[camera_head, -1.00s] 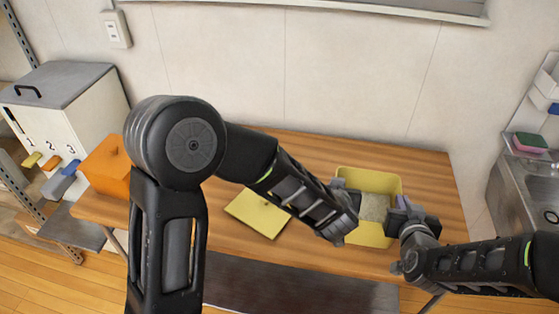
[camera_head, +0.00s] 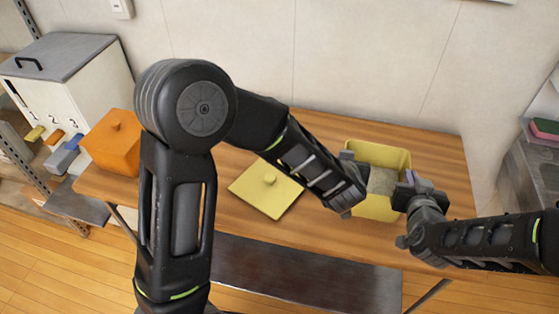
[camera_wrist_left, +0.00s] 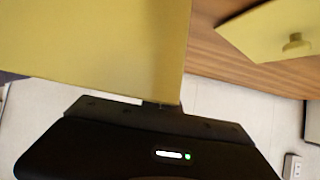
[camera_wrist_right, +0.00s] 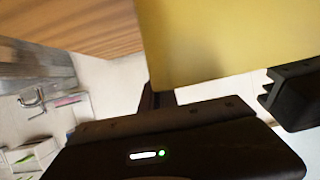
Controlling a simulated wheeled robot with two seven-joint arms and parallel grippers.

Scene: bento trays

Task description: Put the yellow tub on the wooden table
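The yellow tub (camera_head: 405,158) is open at the top and holds a pale, grainy fill. It stands upright at the right part of the wooden table (camera_head: 240,240); I cannot tell whether its base touches the wood. My left gripper (camera_head: 348,180) is at its left wall and my right gripper (camera_head: 408,188) is at its right wall. In the left wrist view the tub's wall (camera_wrist_left: 90,45) is close against the gripper, and likewise in the right wrist view (camera_wrist_right: 215,45). The fingers are largely hidden, so their opening is unclear.
A yellow lid with a knob (camera_head: 262,196) lies left of the tub. An orange lidded box (camera_head: 113,145) is at the table's left end. A white numbered dispenser (camera_head: 75,85) stands further left. A sink (camera_head: 540,185) is at the right. The wall is behind.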

